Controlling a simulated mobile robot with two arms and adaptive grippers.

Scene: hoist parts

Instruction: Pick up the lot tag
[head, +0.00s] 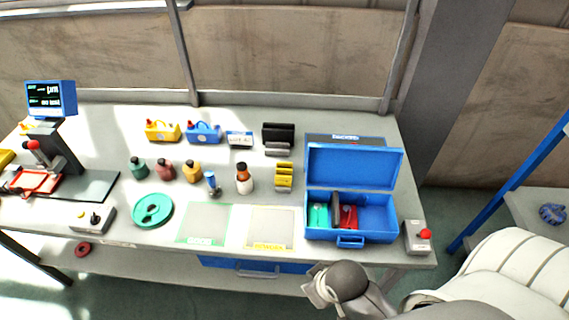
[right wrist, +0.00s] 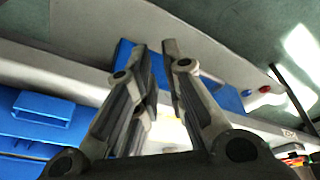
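No thing in view can be surely told as the lot tag. A small white card with dark print (head: 239,139) stands at the back of the workbench, behind the bottles; its text is too small to read. My right gripper (right wrist: 157,50) shows in the right wrist view with its two fingers apart and nothing seen between them. In the head view its wrist is at the bottom centre, in front of the bench's front edge and below the blue case. My left gripper is not in view.
The open blue case (head: 372,207) holds green and red parts. A control box with a red button (head: 425,235) sits at the bench's right corner. Bottles (head: 244,180), a green round tray (head: 152,211) and two marked mats (head: 270,228) lie left of the case. A blue drawer (head: 255,266) hangs below.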

